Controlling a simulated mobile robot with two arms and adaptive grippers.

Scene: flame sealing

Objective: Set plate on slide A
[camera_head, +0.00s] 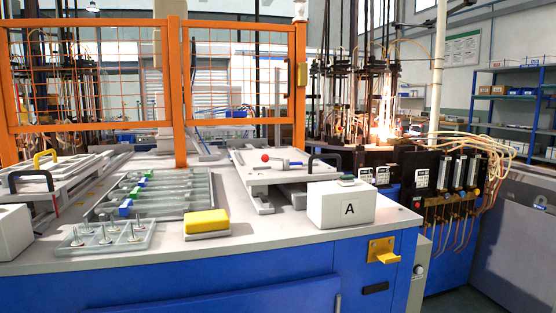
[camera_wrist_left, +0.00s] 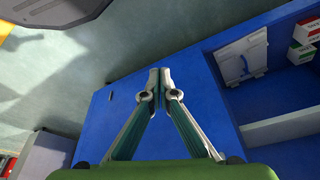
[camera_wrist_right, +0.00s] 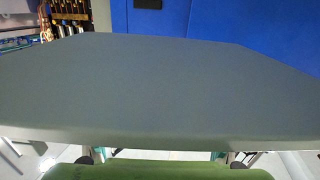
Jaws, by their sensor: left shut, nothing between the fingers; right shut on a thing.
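A broad flat grey plate (camera_wrist_right: 155,90) fills most of the right wrist view. My right gripper (camera_wrist_right: 160,170) is shut on its near edge; the plate hides its fingertips. Slide A stands at the right of the workbench in the head view. My left gripper (camera_wrist_left: 160,76) is shut and empty, before a blue panel. Neither gripper shows in the head view.
A yellow block (camera_head: 206,222), a tray with bolts (camera_head: 105,240) and a rack with green and blue pieces (camera_head: 165,195) lie left of slide A. An orange guard fence (camera_head: 178,95) stands behind. A yellow bracket (camera_head: 382,250) juts from the bench front. Flames burn at the back right.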

